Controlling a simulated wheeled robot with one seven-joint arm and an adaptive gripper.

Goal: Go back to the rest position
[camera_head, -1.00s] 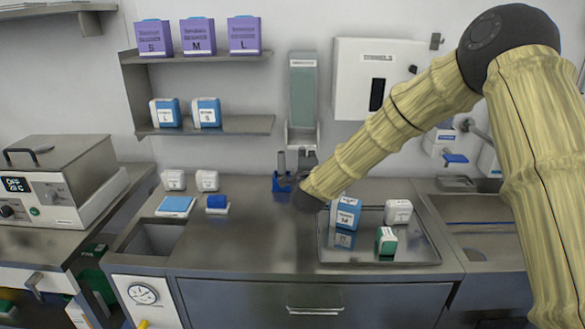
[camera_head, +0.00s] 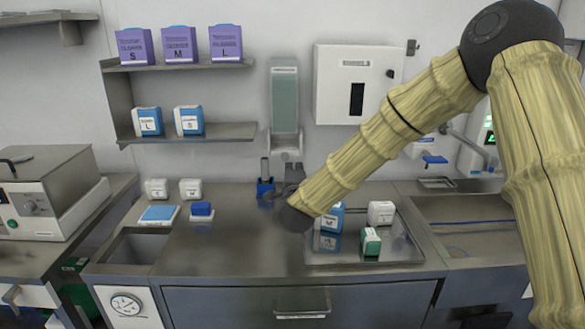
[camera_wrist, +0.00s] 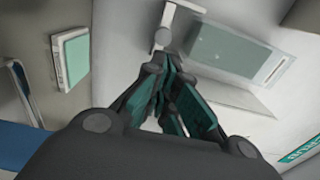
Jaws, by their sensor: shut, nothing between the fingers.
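My gripper (camera_wrist: 172,72) shows in the wrist view with its dark, green-padded fingers drawn together and nothing between them. In the head view my arm reaches down from the right, and its dark wrist hides part of the gripper (camera_head: 288,188) above the back of the steel counter. The gripper appears close to a small blue holder (camera_head: 265,187); I cannot tell whether they touch.
A metal tray (camera_head: 405,252) holds blue, white and green boxes below my forearm. A wall dispenser (camera_head: 285,100), shelves (camera_head: 190,131) and a white cabinet (camera_head: 335,85) are behind.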

